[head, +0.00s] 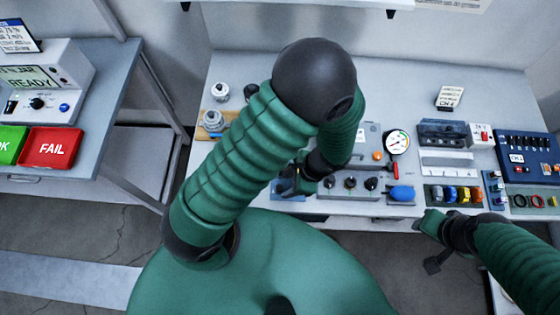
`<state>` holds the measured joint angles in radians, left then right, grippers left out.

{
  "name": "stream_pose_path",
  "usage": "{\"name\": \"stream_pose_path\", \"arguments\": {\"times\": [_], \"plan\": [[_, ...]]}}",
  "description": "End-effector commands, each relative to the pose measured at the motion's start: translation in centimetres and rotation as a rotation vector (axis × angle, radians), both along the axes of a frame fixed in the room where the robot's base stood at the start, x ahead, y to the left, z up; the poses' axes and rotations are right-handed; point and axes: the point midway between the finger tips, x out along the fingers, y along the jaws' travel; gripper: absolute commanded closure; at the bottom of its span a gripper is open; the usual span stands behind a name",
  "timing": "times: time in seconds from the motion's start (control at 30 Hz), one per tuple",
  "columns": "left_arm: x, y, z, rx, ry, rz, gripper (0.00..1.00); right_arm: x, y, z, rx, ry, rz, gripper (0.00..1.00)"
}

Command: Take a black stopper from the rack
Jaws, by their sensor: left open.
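My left gripper (289,182) is open at the front of the bench, left of the grey box. It is over a small blue base (289,197), mostly hidden by the gripper and forearm. Dark pieces show there, but I cannot tell stoppers from fingers. I cannot surely identify the rack or a black stopper. My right gripper (428,222) is at the bench's front edge, below a tray of coloured caps (453,205); its jaws are too small to read.
The grey box (345,196) with black knobs stands right of my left gripper. A round gauge (397,142), a blue oval object (402,193) and a blue panel (527,146) are farther right. A wooden board (206,131) is at left. The back of the bench is mostly clear.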

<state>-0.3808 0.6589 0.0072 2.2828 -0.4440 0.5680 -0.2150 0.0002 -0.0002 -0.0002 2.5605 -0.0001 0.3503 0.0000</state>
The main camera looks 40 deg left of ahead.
Motion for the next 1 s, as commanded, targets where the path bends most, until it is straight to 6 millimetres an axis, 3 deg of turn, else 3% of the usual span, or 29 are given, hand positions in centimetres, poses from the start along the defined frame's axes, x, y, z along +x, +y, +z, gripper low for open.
{"name": "stream_pose_path", "arguments": {"times": [0.3,0.57,0.9,1.0], "plan": [[-0.4,2.0,-4.4,0.001,0.002,0.0,0.54,0.0,0.0,0.3,0.0,-0.001,0.0,0.64],[-0.4,2.1,-4.8,0.0,-0.002,0.001,0.55,0.0,0.0,0.3,0.0,-0.001,0.0,0.64],[-0.4,2.1,-4.8,0.0,-0.002,0.001,1.0,0.0,0.0,0.3,0.0,-0.001,0.0,0.64],[-0.4,2.1,-4.8,0.0,-0.002,0.001,1.0,0.0,0.0,0.3,0.0,-0.001,0.0,0.64]]}}
